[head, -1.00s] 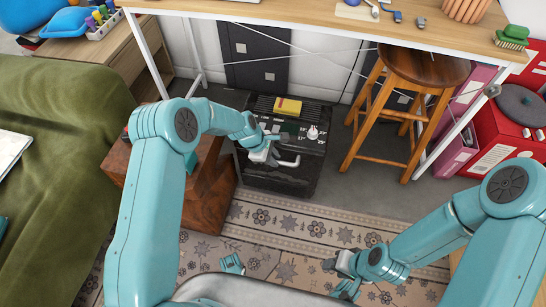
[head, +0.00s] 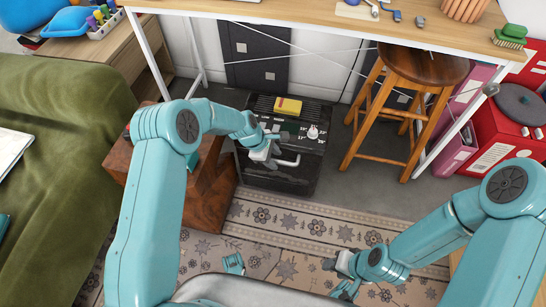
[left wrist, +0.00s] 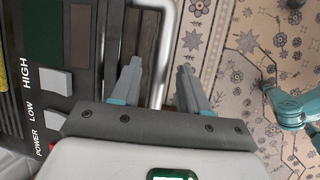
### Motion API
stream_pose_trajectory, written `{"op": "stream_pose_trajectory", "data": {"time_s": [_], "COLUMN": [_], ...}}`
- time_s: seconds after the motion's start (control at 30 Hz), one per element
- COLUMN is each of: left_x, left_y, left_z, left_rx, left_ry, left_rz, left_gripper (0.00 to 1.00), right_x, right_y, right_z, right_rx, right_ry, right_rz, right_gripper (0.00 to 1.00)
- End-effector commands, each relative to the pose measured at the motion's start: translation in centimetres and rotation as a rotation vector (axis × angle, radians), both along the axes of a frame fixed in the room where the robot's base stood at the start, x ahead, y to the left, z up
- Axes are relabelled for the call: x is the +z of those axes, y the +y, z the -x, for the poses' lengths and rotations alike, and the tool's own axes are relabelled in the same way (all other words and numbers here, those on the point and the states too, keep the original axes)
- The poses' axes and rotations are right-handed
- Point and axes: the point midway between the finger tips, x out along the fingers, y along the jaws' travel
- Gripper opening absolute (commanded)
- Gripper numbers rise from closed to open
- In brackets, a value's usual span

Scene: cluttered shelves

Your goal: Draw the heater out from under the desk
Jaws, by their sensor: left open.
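The heater (head: 300,165) is a dark box with knobs and a light handle on its front. It stands on the floor under the desk (head: 330,22). My left gripper (head: 273,160) is at the heater's front, by the handle (head: 290,162). In the left wrist view the silver handle (left wrist: 166,50) passes between the open fingers (left wrist: 158,78), with a gap visible on the right side. The heater's panel (left wrist: 45,70) reads HIGH, LOW and POWER. My right gripper (head: 342,276) is low over the rug, away from the heater; its fingers are too unclear to judge.
A yellow item (head: 288,107) lies on the heater. A wooden stool (head: 425,70) stands to its right, a brown wooden box (head: 205,190) to its left. A patterned rug (head: 310,222) covers the open floor in front. A green-covered bed (head: 60,160) is at left.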

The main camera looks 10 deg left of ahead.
Motion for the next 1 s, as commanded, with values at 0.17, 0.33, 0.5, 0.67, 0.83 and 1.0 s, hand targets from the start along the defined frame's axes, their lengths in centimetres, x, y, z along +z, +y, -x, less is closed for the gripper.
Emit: {"op": "stream_pose_trajectory", "data": {"time_s": [0.17,0.33,0.5,0.67,0.83,1.0], "left_x": [2.5,6.7,10.6,13.3,14.6,14.8], "left_y": [0.9,2.6,4.3,5.5,6.1,6.3], "left_z": [0.3,1.1,2.0,2.5,2.8,2.9], "left_rx": [0.002,0.001,0.002,0.001,0.000,0.000], "left_ry": [-0.001,-0.003,-0.002,-0.002,-0.001,0.000], "left_rz": [-0.001,-0.001,-0.001,-0.001,0.000,0.000], "left_gripper": [0.44,0.44,0.44,0.44,0.44,0.44], "right_x": [1.1,2.6,3.9,4.7,5.0,5.0], "right_y": [0.1,0.2,0.2,0.2,0.2,0.2], "right_z": [0.2,0.2,0.2,0.2,0.2,0.2], "right_rx": [0.005,0.010,0.009,0.009,0.009,0.009], "right_ry": [0.002,0.004,0.004,0.004,0.004,0.004], "right_rz": [-0.001,-0.002,-0.002,-0.002,-0.002,-0.002], "right_gripper": [0.43,0.43,0.43,0.43,0.43,0.43]}}
